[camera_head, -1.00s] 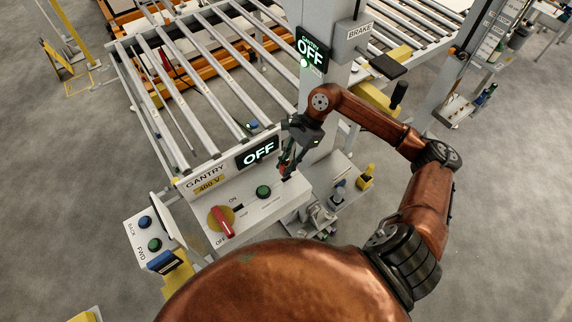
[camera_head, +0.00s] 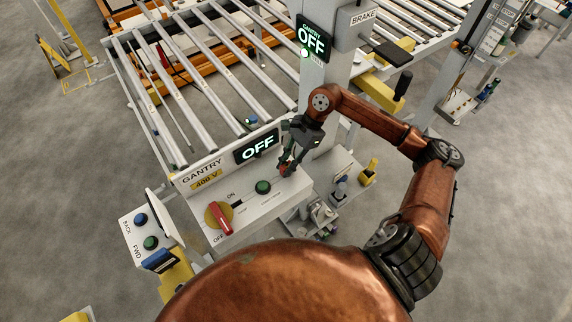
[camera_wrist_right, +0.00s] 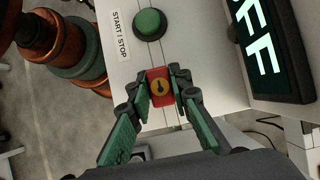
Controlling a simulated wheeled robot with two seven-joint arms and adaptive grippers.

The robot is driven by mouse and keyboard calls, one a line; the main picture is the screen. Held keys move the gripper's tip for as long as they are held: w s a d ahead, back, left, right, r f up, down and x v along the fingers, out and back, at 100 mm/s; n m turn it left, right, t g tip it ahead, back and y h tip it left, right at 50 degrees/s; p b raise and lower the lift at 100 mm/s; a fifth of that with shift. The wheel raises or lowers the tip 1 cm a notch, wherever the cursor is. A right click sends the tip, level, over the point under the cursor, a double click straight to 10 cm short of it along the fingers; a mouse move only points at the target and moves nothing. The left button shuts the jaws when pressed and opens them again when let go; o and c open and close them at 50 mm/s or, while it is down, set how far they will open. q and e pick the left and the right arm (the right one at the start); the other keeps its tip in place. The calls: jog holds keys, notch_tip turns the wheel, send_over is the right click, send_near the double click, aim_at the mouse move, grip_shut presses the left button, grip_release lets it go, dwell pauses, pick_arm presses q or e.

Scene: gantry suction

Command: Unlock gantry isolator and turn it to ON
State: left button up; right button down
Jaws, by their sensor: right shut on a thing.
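The gantry isolator is a yellow disc with a red handle (camera_head: 218,217) on the sloping grey panel (camera_head: 262,213). The handle points toward the OFF mark. My right gripper (camera_head: 286,168) is over the right end of the panel, to the right of the green START/STOP button (camera_head: 263,187). I cannot tell whether the padlock touches the panel. The green button shows beside it (camera_wrist_right: 149,24). My left gripper is not in view.
An OFF sign (camera_head: 257,147) is lit at the panel's back edge, and another (camera_head: 311,42) hangs on the post. A BACK/FWD button box (camera_head: 147,232) stands at the left. Rollers (camera_head: 190,75) lie behind.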

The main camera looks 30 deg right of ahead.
jog(key=shift+f, duration=0.25)
jog(key=c, duration=1.7)
grip_release()
jog(key=shift+r, duration=0.1)
jog(key=shift+v, duration=3.75)
